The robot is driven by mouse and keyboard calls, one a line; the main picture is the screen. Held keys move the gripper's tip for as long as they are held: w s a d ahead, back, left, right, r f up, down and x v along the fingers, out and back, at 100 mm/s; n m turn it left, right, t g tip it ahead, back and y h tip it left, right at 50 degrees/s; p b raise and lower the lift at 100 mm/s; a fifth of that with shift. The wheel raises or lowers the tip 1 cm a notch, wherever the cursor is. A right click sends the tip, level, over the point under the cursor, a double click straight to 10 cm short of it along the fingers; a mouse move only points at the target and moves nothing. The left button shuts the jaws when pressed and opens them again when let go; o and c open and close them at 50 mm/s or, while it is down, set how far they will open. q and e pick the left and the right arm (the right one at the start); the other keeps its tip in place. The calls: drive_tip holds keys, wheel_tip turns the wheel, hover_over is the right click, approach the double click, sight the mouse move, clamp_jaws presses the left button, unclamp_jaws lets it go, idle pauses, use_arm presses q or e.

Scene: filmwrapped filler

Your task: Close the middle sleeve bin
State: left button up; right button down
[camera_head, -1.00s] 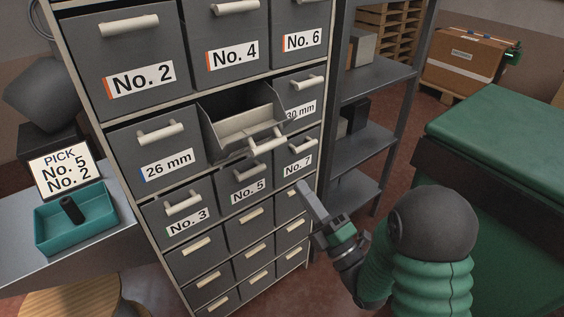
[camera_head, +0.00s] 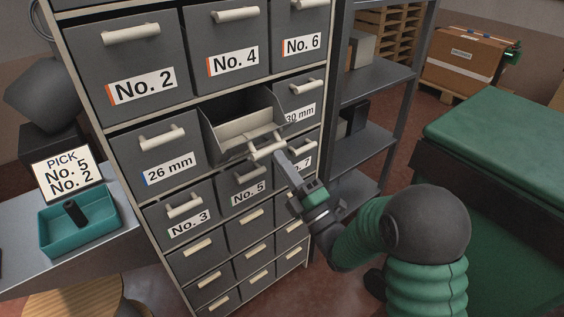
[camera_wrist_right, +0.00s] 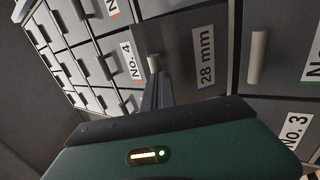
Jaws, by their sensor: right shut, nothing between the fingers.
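The middle sleeve bin (camera_head: 243,124) sits between the 26 mm bin (camera_head: 155,152) and the 30 mm bin (camera_head: 301,97). It stands tilted out, its inside showing and looking empty. Its pale bar handle (camera_head: 267,150) faces me. In the right wrist view its front (camera_wrist_right: 190,62) carries the label 28 mm. My right gripper (camera_head: 280,154) is shut and empty, its fingertips at the right end of that handle. In the wrist view the fingers (camera_wrist_right: 160,82) reach up to the handle; whether they touch cannot be told. My left gripper is not in view.
Bins No. 3 (camera_head: 181,210), No. 5 (camera_head: 243,185) and No. 7 sit shut below; my gripper partly covers No. 7. A grey shelf rack (camera_head: 374,77) stands right of the cabinet. A teal tray (camera_head: 98,231) lies on the left bench. A green-topped bench (camera_head: 500,135) is at right.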

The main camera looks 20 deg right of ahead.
sight(275, 148)
drive_tip(key=r+g+p, duration=0.1)
drive_tip(key=r+p, duration=0.1)
drive_tip(key=w+r+g+p, duration=0.1)
drive_tip(key=r+p, duration=0.1)
drive_tip(key=p, duration=0.1)
drive_tip(key=w+a+r+g+h+p, duration=0.1)
drive_tip(key=r+p, duration=0.1)
drive_tip(key=p, duration=0.1)
drive_tip(key=shift+w+r, duration=0.1)
drive_tip(key=shift+w, duration=0.1)
drive_tip(key=w+r+g+p, duration=0.1)
drive_tip(key=p, duration=0.2)
drive_tip(key=w+a+r+g+h+p, duration=0.1)
drive_tip(key=w+p, duration=0.1)
drive_tip(key=p, duration=0.1)
drive_tip(key=shift+w+a+r+g, duration=0.1)
drive_tip(key=shift+w+r+g, duration=0.05)
drive_tip(key=shift+r+g, duration=0.2)
drive_tip(key=shift+w+a+r+g, duration=0.1)
drive_tip(key=shift+w+g, duration=0.15)
drive_tip(key=shift+w, duration=0.1)
drive_tip(key=shift+w+a+r+p, duration=0.1)
drive_tip(key=shift+w+a+p, duration=0.05)
drive_tip(key=shift+w, duration=0.25)
drive_tip(key=shift+w+a+r+p, duration=0.1)
drive_tip(key=shift+w+p, duration=0.05)
drive_tip(key=shift+w, duration=0.25)
drive_tip(key=shift+r, duration=0.15)
drive_tip(key=shift+r, duration=0.1)
